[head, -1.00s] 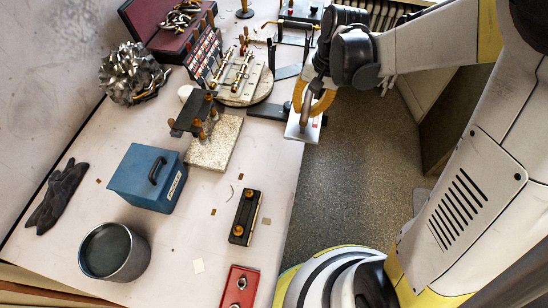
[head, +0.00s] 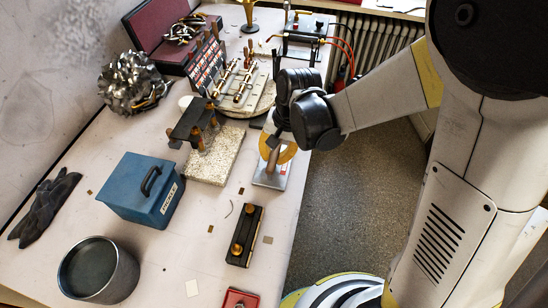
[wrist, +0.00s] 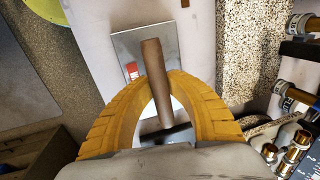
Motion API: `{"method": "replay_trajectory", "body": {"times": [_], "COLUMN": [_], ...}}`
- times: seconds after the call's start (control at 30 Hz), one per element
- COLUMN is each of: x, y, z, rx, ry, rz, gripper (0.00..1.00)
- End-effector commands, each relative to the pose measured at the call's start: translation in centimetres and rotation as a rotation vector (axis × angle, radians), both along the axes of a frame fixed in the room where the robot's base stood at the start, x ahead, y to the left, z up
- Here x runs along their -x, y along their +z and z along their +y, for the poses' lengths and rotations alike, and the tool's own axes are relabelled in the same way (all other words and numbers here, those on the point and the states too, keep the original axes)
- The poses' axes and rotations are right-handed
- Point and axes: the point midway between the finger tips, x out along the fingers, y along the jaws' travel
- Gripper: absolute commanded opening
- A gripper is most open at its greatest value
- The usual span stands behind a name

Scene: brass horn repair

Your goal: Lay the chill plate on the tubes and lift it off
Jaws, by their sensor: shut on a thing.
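The chill plate (head: 270,176) is a flat silver-grey plate with a brown bar handle and a small red label. My gripper (head: 277,150) has curved yellow fingers shut on the handle, with the plate below them. In the wrist view the plate (wrist: 128,43) and handle (wrist: 153,70) show between the fingers (wrist: 160,95). In the head view the plate appears over the bench's right side, beside the speckled slab; its height is unclear. The brass tubes (head: 245,80) lie on a pale board on a round stand, farther back and apart from the plate. My wrist hides part of that stand.
A black rack on brown feet (head: 190,122) stands at the speckled slab (head: 220,160). A blue box (head: 142,190), a grey pot (head: 97,270) and a black bar with brass knobs (head: 245,235) are nearer. A torch stand with red hoses (head: 303,40) is behind.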

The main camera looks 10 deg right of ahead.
Motion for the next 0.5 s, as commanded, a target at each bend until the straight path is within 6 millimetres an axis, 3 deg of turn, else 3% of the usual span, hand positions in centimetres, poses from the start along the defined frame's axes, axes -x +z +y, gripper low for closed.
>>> {"method": "replay_trajectory", "body": {"times": [0.3,0.33,0.37,0.4,0.5], "x": [-0.01,-0.02,-0.02,-0.02,-0.02], "y": [-0.32,-0.23,-0.18,-0.17,-0.15], "z": [-0.01,-0.01,-0.01,-0.01,-0.02], "rx": [0.0,0.0,0.0,0.0,0.0], "ry": [0.0,0.0,0.0,0.0,0.0], "rz": [0.0,0.0,0.0,0.0,0.0], "gripper": [0.0,0.23,0.32,0.39,0.39]}}
